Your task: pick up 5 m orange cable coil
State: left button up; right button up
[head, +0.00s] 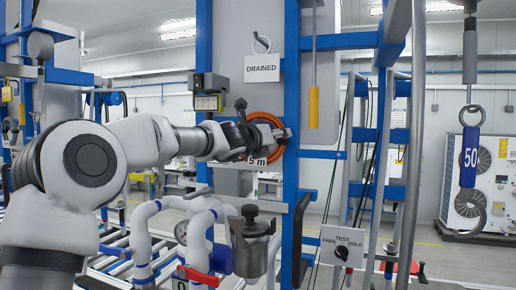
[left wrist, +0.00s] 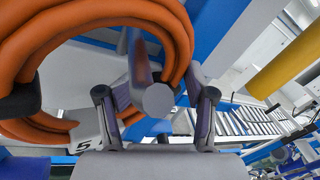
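The orange cable coil (head: 266,118) hangs on a blue upright in the head view, with a white "5 m" tag (head: 258,163) at its bottom. In the left wrist view the coil (left wrist: 62,32) fills the upper left, with black wraps on it, and a grey round-ended peg (left wrist: 158,100) passes through it. My left gripper (head: 278,134) is at the coil. In the left wrist view its fingers (left wrist: 157,88) are spread apart, one on each side of the peg end. The coil's right strand runs close to the right fingertip; I cannot tell whether they touch. My right gripper is not in view.
A "DRAINED" sign (head: 262,69) hangs above the coil. White pipes (head: 143,240) and a metal canister (head: 250,245) stand below my left arm. A "TEST" switch plate (head: 342,247) is at lower right. A yellow cylinder (left wrist: 290,62) is at the right in the left wrist view.

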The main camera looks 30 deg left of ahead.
pick_arm(q)
jog(key=s+d+r, duration=0.2)
jog(key=shift+d, duration=0.4)
grip_shut()
jog(key=shift+w+a+f, duration=0.15)
jog(key=shift+w+a, duration=0.1)
jog(key=shift+a, duration=0.05)
